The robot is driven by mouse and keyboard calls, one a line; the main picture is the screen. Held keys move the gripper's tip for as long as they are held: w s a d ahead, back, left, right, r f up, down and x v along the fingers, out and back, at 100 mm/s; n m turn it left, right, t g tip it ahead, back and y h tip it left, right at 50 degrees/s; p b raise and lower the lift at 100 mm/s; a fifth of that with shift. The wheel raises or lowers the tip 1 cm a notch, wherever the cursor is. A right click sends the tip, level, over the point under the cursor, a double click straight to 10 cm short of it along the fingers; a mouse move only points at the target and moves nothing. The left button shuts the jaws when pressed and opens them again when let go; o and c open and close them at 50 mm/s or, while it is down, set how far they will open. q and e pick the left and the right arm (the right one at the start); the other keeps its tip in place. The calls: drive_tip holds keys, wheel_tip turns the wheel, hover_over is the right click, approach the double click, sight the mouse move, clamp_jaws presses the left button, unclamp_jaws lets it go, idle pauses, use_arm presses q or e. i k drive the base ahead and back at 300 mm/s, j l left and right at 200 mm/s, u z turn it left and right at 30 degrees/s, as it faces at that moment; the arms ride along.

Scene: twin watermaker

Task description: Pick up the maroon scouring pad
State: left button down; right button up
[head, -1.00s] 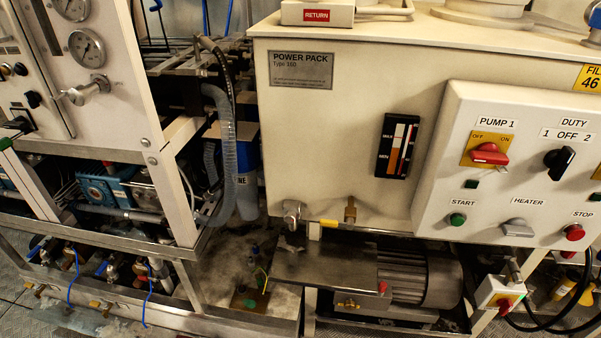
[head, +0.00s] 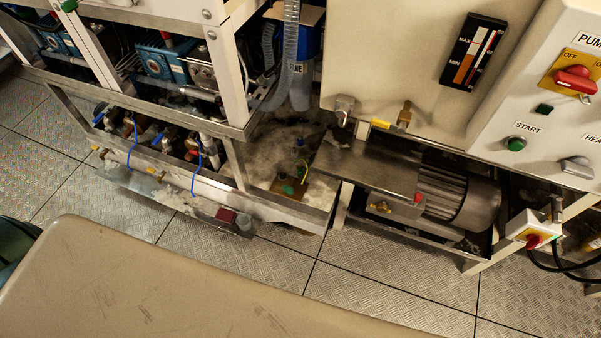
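A small maroon block (head: 226,216), which looks like the scouring pad, lies on a low metal tray (head: 135,182) at the foot of the left-hand frame. Neither of my grippers shows in the head view.
The pump frame with blue hoses (head: 195,170) rises behind the tray. A motor (head: 455,195) sits under the power pack to the right. Patterned floor plates (head: 385,290) lie clear in front. A beige scuffed surface fills the lower left; I cannot tell whether it is mine.

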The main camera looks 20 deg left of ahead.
sight(223, 215)
drive_tip(key=u, duration=1.4)
